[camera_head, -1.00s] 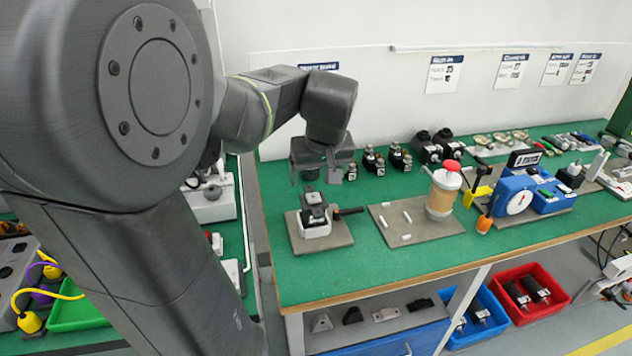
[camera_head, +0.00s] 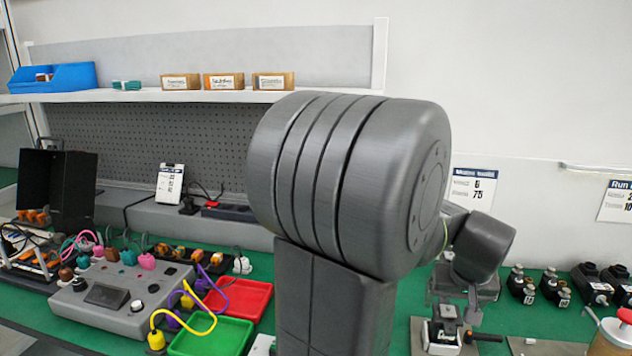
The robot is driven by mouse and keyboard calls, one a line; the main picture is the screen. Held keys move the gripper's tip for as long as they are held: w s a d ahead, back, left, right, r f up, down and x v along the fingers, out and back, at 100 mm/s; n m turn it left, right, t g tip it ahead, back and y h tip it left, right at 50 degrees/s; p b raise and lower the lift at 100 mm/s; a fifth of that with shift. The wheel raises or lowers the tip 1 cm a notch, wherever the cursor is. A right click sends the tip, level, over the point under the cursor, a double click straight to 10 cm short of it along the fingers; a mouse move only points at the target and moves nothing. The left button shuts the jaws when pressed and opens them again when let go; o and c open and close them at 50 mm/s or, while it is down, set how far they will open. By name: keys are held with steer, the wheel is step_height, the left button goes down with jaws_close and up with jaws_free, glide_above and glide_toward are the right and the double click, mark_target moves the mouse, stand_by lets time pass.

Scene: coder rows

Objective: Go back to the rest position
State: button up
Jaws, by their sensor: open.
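My gripper (camera_head: 462,296) shows in the head view at the lower right, partly hidden behind my own dark grey arm. It points down and is open, with nothing seen between its fingers. It appears above or in front of a small black-and-white device (camera_head: 447,338) on a grey plate on the green bench. I cannot tell the gap between them. My arm's large rounded joint fills the middle of the view and is folded over toward the right.
A grey control box (camera_head: 122,298) with coloured plugs stands at the left. A green tray (camera_head: 212,338) and a red tray (camera_head: 240,298) lie beside my arm. A shelf (camera_head: 200,95) with small boxes runs behind. Black-topped parts (camera_head: 590,283) stand at the right.

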mark_target(448, 310)
steer(key=x, duration=0.7)
steer(key=shift+f+b, duration=0.1)
steer(key=shift+b, duration=0.2)
steer(key=p+v, duration=0.2)
steer(key=v, duration=1.1)
steer(key=b+x, duration=0.2)
steer(key=x, duration=1.1)
steer(key=shift+f, duration=0.2)
step_height(448, 310, up, 6)
steer(key=p, duration=0.5)
steer(key=shift+r, duration=0.2)
steer(key=shift+r+p, duration=1.2)
steer(key=shift+r, duration=0.05)
